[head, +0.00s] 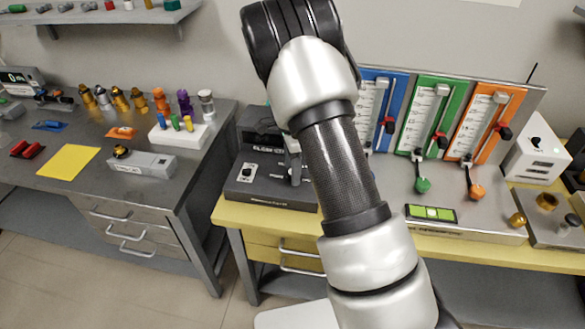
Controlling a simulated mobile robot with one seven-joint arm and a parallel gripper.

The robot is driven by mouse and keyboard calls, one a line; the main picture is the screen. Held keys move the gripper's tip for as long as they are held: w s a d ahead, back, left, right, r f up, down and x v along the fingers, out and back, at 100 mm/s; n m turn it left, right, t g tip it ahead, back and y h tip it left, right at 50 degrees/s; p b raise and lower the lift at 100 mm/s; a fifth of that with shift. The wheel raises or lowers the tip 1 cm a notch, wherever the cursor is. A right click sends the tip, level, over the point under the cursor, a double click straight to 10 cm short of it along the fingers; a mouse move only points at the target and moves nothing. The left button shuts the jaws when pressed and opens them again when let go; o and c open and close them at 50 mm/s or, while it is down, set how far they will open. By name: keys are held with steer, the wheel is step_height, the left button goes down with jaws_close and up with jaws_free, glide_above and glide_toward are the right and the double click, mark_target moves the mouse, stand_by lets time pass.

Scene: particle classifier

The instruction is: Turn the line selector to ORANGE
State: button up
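A panel on the yellow-topped bench holds three scales: a blue one (383,84), a green one (436,92) and an orange one (490,98), each with a red-and-black slider. A green knob (422,185) and an orange knob (477,192) sit below their scales. A white box (536,150) with a black knob stands right of the panel. I cannot tell which control is the line selector, as labels are too small. My arm crosses the middle and hides part of the panel. My gripper is not visible.
A lit green display (432,213) sits at the panel's base. Brass parts (517,220) lie at the bench's right. The dark left bench (75,129) carries several bottles, a yellow sheet (68,161) and a white rack (181,136). A floor gap separates the benches.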

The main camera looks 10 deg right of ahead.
step_height(320, 180, up, 17)
steer(key=p, duration=0.1)
steer(key=shift+r, duration=0.2)
stand_by(0.4)
